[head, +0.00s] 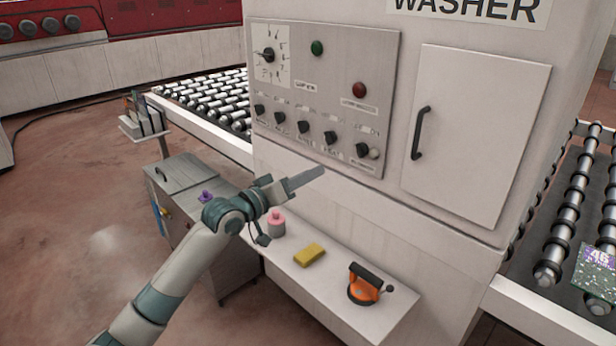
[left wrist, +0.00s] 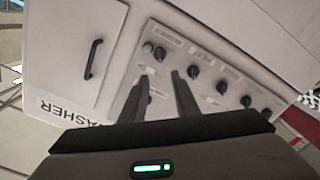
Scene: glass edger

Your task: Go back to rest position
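My left arm reaches in from the lower left of the head view. My left gripper (head: 318,173) points right, in front of the white washer's lower front, below the control panel (head: 378,80). In the left wrist view its two dark fingers (left wrist: 160,78) stand apart with nothing between them; the panel's knobs show beyond. It appears apart from the panel, though the exact gap cannot be told. My right gripper is not in view.
Below the arm, a white shelf (head: 345,307) holds a pink-topped container (head: 277,224), a yellow sponge (head: 309,255) and an orange suction cup (head: 362,291). Roller conveyors (head: 215,97) flank the washer. A grey cabinet (head: 183,171) stands left. Open floor (head: 70,180) lies farther left.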

